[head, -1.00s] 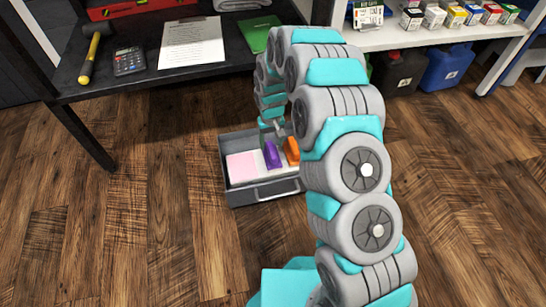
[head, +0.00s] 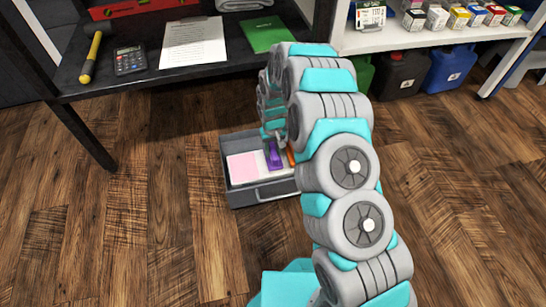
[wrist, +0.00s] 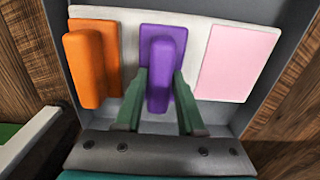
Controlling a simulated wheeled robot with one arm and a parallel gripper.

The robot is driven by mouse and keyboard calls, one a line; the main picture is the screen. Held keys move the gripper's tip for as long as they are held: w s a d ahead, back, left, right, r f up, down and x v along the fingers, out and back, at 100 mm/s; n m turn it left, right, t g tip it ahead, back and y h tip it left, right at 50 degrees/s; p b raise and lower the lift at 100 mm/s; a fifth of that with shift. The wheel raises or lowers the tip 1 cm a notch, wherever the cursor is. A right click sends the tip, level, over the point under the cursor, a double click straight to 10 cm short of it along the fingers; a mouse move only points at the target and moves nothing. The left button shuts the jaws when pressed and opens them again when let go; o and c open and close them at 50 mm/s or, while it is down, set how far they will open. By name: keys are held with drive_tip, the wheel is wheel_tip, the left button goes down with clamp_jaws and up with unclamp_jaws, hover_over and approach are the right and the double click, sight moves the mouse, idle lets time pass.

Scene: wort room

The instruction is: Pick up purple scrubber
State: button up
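The purple scrubber (wrist: 160,65) lies in a grey drawer-like tray (wrist: 222,118), between an orange scrubber and a pink pad. In the head view the purple scrubber (head: 274,158) is partly behind my arm. My gripper (wrist: 160,85) is down in the tray with one green finger on each side of the purple scrubber's raised handle. The fingers stand apart. The left finger looks close to the handle, but I cannot tell whether either finger touches it. In the head view my gripper (head: 274,138) is small and mostly hidden by my arm.
The orange scrubber (wrist: 92,62) and the pink pad (wrist: 236,62) flank the purple one on a white base (wrist: 204,28). The tray's walls are close around. A dark table (head: 140,75) with a hammer and calculator stands behind. Open wooden floor (head: 130,230) lies left.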

sight(272, 150)
clamp_jaws()
idle(0.4)
wheel_tip(272, 150, up, 10)
drive_tip(key=shift+r+p, duration=0.1)
drive_tip(key=shift+p, duration=0.45)
drive_tip(key=shift+c, duration=0.3)
unclamp_jaws()
clamp_jaws()
